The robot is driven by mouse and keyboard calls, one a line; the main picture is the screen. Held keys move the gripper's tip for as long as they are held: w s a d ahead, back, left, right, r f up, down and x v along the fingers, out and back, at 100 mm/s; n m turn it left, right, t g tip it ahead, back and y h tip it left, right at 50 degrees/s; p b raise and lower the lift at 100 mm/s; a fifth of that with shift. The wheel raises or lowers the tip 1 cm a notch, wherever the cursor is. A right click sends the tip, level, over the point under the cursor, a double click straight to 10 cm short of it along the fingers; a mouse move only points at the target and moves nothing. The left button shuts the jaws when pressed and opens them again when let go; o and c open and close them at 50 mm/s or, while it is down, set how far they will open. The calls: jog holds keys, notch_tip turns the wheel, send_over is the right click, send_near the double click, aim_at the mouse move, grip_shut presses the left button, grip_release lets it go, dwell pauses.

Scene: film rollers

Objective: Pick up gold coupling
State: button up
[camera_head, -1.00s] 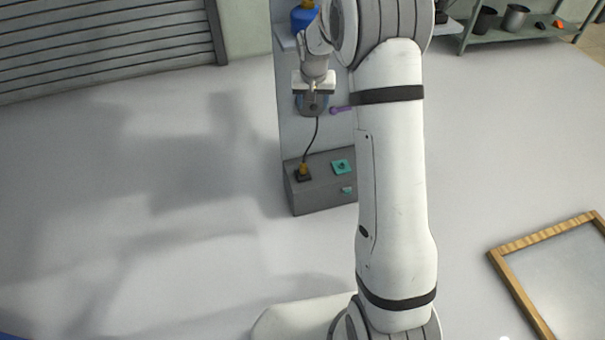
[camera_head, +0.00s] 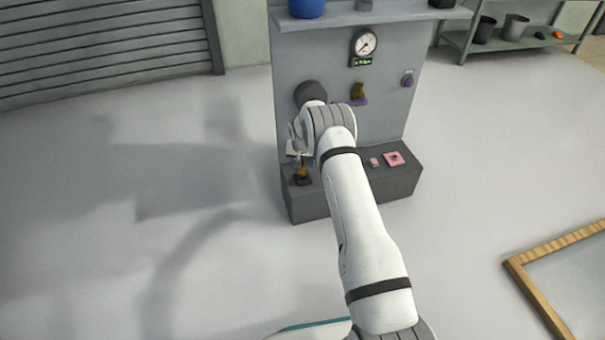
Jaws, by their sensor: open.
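The gold coupling (camera_head: 303,171) is small and stands on a dark mount on the left of the grey base block. My gripper (camera_head: 298,158) is just above it, at the coupling's top. The jaws are open, but they are small and partly covered by my wrist. I cannot tell whether they are around the coupling or only beside it.
The grey panel (camera_head: 390,110) stands behind, with a round gauge (camera_head: 365,43), a gold-brown fitting (camera_head: 357,91) with a purple part, and a dark disc (camera_head: 311,92). Pink parts (camera_head: 393,159) lie on the base block's right. A wood-framed board (camera_head: 540,298) is at right.

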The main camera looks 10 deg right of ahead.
aim_at(302, 165)
jog(key=b+x, duration=0.2)
jog(key=x, duration=0.3)
jog(key=shift+a+f, duration=0.1)
jog(key=shift+c, duration=0.3)
jog(key=c, duration=1.1)
